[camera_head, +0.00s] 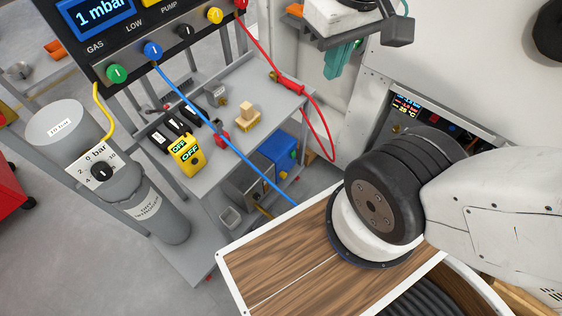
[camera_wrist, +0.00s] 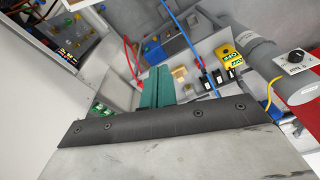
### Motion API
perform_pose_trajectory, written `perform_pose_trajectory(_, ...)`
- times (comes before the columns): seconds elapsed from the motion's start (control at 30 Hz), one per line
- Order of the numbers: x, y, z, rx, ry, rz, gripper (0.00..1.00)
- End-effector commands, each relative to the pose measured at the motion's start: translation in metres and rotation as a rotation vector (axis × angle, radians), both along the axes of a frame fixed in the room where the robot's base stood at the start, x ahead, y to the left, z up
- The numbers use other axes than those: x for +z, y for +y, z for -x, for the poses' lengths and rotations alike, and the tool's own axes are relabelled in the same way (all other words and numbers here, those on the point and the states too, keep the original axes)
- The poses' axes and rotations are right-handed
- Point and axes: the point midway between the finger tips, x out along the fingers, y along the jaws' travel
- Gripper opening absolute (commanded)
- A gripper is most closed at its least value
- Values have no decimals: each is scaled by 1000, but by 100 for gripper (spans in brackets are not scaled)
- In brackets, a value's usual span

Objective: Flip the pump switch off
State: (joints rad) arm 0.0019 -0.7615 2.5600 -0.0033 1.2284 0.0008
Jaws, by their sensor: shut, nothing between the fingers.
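My gripper (camera_head: 335,66) has teal fingers and hangs below my white wrist at the top centre of the head view. In the wrist view my gripper (camera_wrist: 157,76) is shut and empty, apart from the things below. A gauge panel (camera_head: 135,58) at the top left has a "PUMP" label above a black knob (camera_head: 185,31). A recessed control panel (camera_head: 408,112) with a lit display sits in the white wall, partly hidden behind my arm. It also shows in the wrist view (camera_wrist: 68,48).
Blue (camera_head: 222,140) and red (camera_head: 262,48) hoses cross the cart. A grey cylinder (camera_head: 68,132) stands left.

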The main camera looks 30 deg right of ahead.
Motion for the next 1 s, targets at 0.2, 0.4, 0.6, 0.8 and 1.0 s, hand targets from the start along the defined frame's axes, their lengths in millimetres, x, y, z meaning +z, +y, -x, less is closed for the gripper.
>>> perform_pose_trajectory(0.2, 0, 0, 0, 0, 0, 0, 0)
perform_pose_trajectory(0.4, -4, -2, -2, -13, 22, -1, 0)
perform_pose_trajectory(0.6, -30, -17, -19, -82, 171, 0, 0)
perform_pose_trajectory(0.8, -75, -48, -54, -172, 335, 12, 0)
perform_pose_trajectory(1.0, -135, -87, -92, -267, 433, 35, 0)
